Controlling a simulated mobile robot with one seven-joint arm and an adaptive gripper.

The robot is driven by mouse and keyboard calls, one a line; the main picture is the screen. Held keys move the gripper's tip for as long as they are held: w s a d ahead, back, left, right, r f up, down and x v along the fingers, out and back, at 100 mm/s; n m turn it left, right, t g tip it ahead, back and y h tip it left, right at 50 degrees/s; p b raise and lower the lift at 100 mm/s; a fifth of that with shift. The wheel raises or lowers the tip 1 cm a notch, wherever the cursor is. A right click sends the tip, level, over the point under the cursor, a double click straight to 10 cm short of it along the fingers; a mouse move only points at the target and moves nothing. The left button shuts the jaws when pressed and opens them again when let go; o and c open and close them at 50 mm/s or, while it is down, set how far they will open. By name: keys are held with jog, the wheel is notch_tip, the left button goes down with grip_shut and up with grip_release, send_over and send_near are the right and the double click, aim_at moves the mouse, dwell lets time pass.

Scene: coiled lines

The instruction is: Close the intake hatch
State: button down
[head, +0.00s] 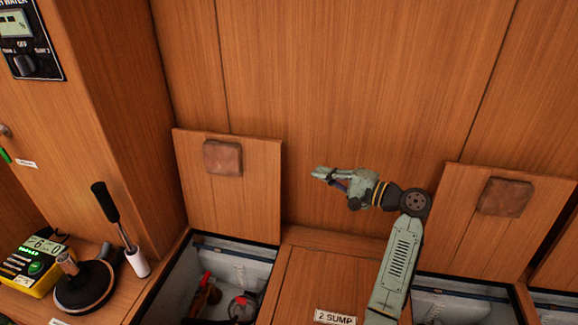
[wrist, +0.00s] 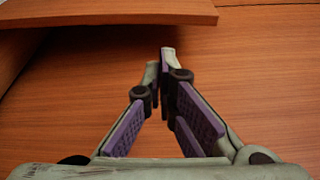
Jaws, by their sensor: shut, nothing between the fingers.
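Two wooden hatch lids stand open, leaning back against the panelled wall: a left lid (head: 232,208) and a right lid (head: 497,238), each with a brown pad. I cannot read which one is the intake hatch. Under the left lid is an open white-walled bay (head: 188,272); another open bay (head: 455,302) lies under the right lid, partly hidden by my arm. My gripper (head: 318,174) is shut and empty, in front of the wall just right of the left lid, apart from it. The wrist view shows the closed fingers (wrist: 158,62) below a wooden panel edge (wrist: 120,20).
A closed hatch marked "2 SUMP" (head: 335,317) lies between the bays. The left bay holds a red-handled valve (head: 205,290) and a round fitting (head: 243,306). On the left ledge stand a black-handled pump (head: 108,205) and a yellow device (head: 35,262).

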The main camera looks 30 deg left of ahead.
jog(key=a, duration=0.9)
jog(key=shift+w+a+f+p, duration=0.25)
jog(key=shift+w+a+p, duration=0.1)
jog(key=shift+a+p, duration=0.1)
jog(key=shift+d, duration=0.1)
